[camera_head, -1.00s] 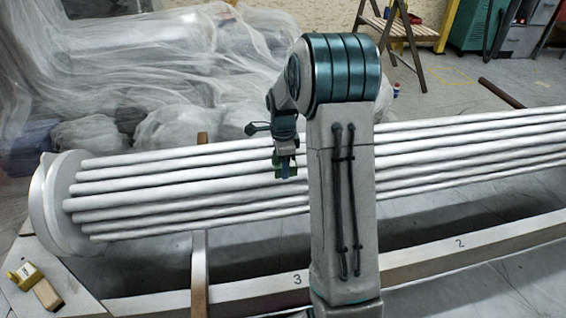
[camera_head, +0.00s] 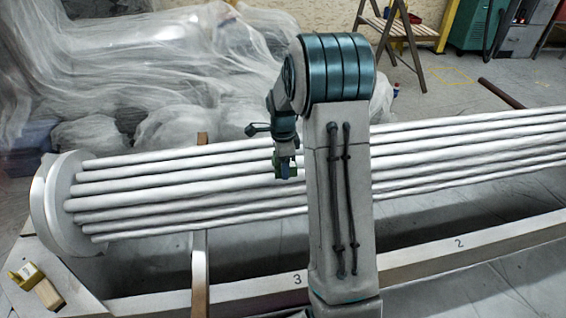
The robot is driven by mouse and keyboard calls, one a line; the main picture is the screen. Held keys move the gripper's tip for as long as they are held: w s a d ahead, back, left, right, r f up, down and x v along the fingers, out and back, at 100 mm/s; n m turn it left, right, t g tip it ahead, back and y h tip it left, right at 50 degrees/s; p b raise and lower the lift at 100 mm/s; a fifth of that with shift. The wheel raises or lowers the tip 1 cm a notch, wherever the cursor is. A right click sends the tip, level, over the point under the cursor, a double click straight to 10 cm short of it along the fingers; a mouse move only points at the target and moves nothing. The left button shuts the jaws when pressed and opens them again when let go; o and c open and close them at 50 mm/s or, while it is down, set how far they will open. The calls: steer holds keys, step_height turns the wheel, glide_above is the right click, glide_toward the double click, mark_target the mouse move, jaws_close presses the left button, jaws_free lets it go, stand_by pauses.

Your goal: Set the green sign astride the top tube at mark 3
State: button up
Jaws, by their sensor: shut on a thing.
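My gripper (camera_head: 285,170) points down in front of the tube bundle, a little left of the picture's middle. It is shut on the green sign (camera_head: 278,168), of which only a small green part shows between and beside the fingers. The top tube (camera_head: 190,161) is the uppermost of several long white tubes that run from the round end plate (camera_head: 62,205) to the right. The sign overlaps the upper tubes in the picture; I cannot tell whether it touches them. Mark 3 (camera_head: 297,279) is a black number on the front rail, below the gripper.
Mark 2 (camera_head: 460,242) is farther right on the rail (camera_head: 420,258). A brown upright post (camera_head: 200,270) stands left of mark 3. A yellow item (camera_head: 27,275) and a wooden block (camera_head: 47,294) lie at the lower left. Plastic sheeting (camera_head: 180,70) covers things behind.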

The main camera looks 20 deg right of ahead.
steer(key=shift+f, duration=0.15)
steer(key=shift+f+b, duration=0.55)
steer(key=shift+f, duration=0.35)
steer(key=shift+r, duration=0.15)
steer(key=shift+r+p, duration=2.9)
steer(key=shift+r, duration=0.55)
